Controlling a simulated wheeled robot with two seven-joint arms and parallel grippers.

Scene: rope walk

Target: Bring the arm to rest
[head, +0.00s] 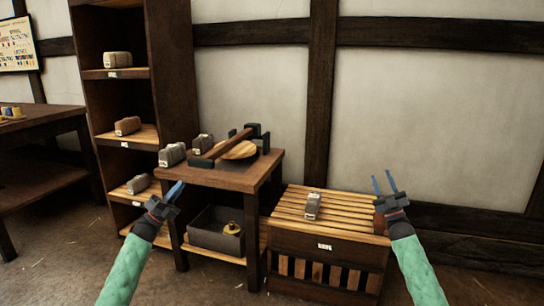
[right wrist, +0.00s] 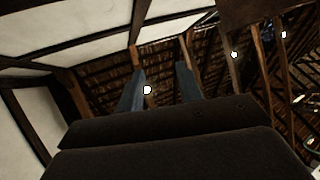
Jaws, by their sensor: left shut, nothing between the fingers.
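My left gripper (head: 178,188) is raised in front of the small wooden table (head: 225,179) and its blue fingers are together, with nothing between them. My right gripper (head: 382,177) is raised beside the right end of the slatted crate (head: 285,212). Its blue fingers point up and stand apart, with nothing visible between them. They also show apart in the right wrist view (right wrist: 159,82), against the wall and roof beams. Both arms reach forward from the lower edge of the head view.
The table carries a wooden-beamed balance (head: 230,146) and grey bundles (head: 172,154). A dark bin (head: 205,236) stands on its lower shelf. Another grey bundle (head: 313,205) lies on the crate. A tall shelf (head: 171,80) holds several bundles. Another table (head: 42,130) stands at left.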

